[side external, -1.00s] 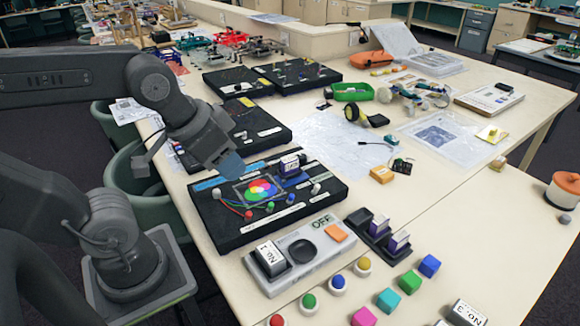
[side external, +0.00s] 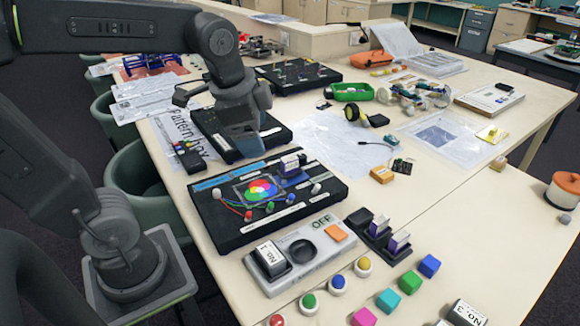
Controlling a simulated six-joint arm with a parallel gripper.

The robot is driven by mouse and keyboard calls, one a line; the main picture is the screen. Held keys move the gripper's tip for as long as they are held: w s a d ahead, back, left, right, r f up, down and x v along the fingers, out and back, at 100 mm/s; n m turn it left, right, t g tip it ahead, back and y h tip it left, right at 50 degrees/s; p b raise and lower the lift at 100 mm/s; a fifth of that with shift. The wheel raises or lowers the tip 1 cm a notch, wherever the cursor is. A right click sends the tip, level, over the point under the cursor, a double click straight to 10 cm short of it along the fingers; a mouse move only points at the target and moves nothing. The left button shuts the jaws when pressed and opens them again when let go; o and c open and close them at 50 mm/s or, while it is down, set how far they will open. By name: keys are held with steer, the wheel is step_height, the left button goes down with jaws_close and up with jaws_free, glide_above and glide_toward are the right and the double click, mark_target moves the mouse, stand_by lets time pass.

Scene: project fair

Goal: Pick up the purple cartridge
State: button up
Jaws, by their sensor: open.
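A purple cartridge with a pale top (side external: 290,165) stands upright at the back of the black colour-wheel board. Two more purple-and-white cartridges stand in a black holder (side external: 359,218) in front of the board; one is in the middle (side external: 380,226) and one at the near end (side external: 399,242). The holder's far slot looks dark, without a pale-topped cartridge. My gripper (side external: 243,143) points down over a black board behind the colour-wheel board, to the left of the cartridges and apart from them. Its jaws are open, with nothing visible between them.
The colour-wheel board (side external: 230,228) has wires and coloured knobs. A grey box marked OFF (side external: 302,282) stands in front. Several coloured cubes, including a green one (side external: 409,282), and round buttons lie at the near edge.

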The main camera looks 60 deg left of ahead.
mark_target(290, 159)
steer(key=w+a+f+m+g, duration=0.2)
steer(key=w+a+m+g, duration=0.25)
steer(key=w+m, duration=0.7)
steer(key=shift+t+y, duration=0.35)
steer(key=shift+y, duration=0.15)
steer(key=f, duration=0.4)
steer(key=a+f, duration=0.1)
steer(key=f, duration=0.4)
steer(key=a+f, duration=0.1)
steer(key=f, duration=0.3)
steer(key=shift+w+a+f, duration=0.1)
steer(key=shift+w+f, duration=0.25)
steer(key=shift+w, duration=0.05)
steer(key=shift+c, duration=0.2)
steer(key=c, duration=1)
steer(key=shift+o, duration=0.2)
steer(key=shift+r, duration=0.15)
